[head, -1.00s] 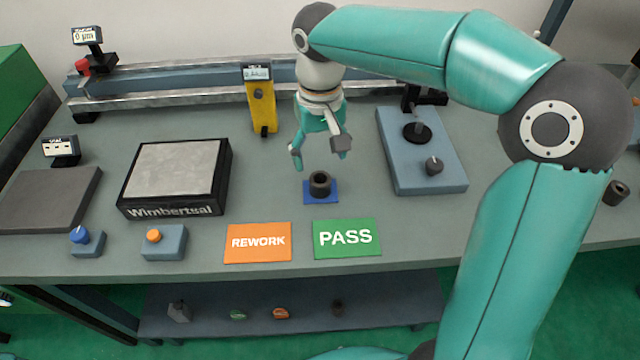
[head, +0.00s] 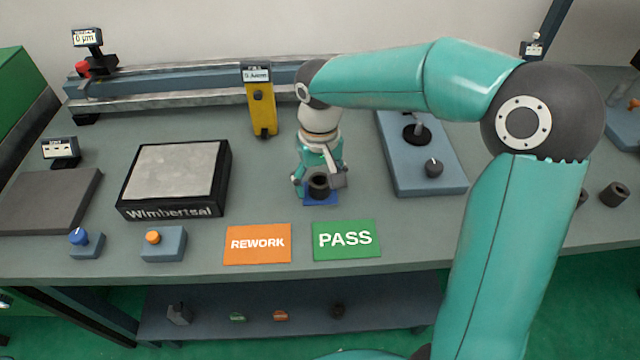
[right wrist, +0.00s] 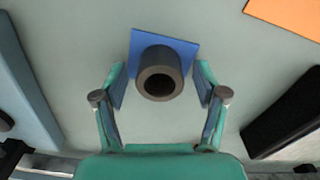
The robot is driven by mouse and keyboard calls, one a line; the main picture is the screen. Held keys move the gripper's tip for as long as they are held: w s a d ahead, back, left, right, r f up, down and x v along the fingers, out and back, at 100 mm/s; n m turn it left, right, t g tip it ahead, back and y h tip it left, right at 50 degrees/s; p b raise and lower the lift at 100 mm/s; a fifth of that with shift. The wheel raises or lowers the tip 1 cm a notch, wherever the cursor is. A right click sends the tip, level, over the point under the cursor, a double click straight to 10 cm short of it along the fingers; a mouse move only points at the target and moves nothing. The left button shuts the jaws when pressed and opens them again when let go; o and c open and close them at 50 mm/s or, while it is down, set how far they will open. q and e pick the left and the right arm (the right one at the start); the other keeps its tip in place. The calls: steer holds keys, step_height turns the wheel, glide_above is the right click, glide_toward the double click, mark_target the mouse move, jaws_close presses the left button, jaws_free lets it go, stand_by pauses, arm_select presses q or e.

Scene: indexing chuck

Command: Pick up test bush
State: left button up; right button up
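The test bush (head: 319,185), a dark grey hollow cylinder, stands upright on a small blue pad (head: 323,200) on the bench. My right gripper (head: 319,181) is down at the bush, with one finger on each side of it. In the right wrist view the bush (right wrist: 160,74) sits between the open fingers (right wrist: 160,88), and a gap shows on both sides. The blue pad (right wrist: 187,48) shows under it. My left gripper is not in view.
Orange REWORK (head: 258,244) and green PASS (head: 346,239) cards lie in front of the pad. A yellow gauge (head: 262,110) stands behind left, a black-sided block (head: 175,178) farther left. A blue-grey fixture (head: 425,165) is to the right. Dark cylinders (head: 614,194) stand far right.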

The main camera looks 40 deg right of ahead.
jaws_close()
steer(key=shift+r, duration=0.15)
